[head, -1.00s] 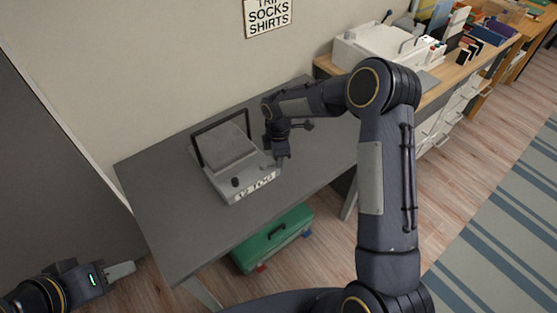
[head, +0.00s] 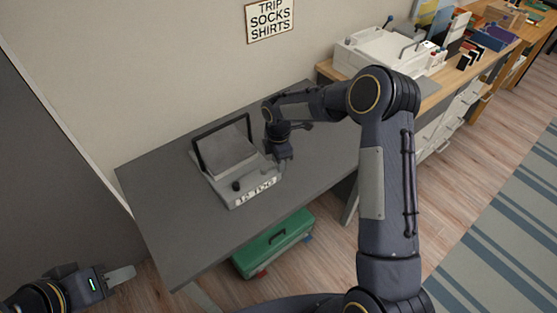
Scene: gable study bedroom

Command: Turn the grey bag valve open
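A grey device (head: 222,152) with a raised black-framed lid stands on the dark grey table. A small dark knob (head: 236,186) and a lettered white label (head: 256,193) are on its front part. I cannot make out which part is the bag valve. My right gripper (head: 285,165) points down at the device's right front side; its fingers are small and partly hidden, so I cannot tell whether they touch it or are shut. My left gripper (head: 121,275) is low at the left, away from the table, with no object seen at its fingers.
The dark grey table (head: 165,220) is bare around the device. A green case (head: 273,243) lies on the floor under it. A wooden desk with a white machine (head: 382,56) stands at the back right. A sign (head: 270,20) hangs on the wall.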

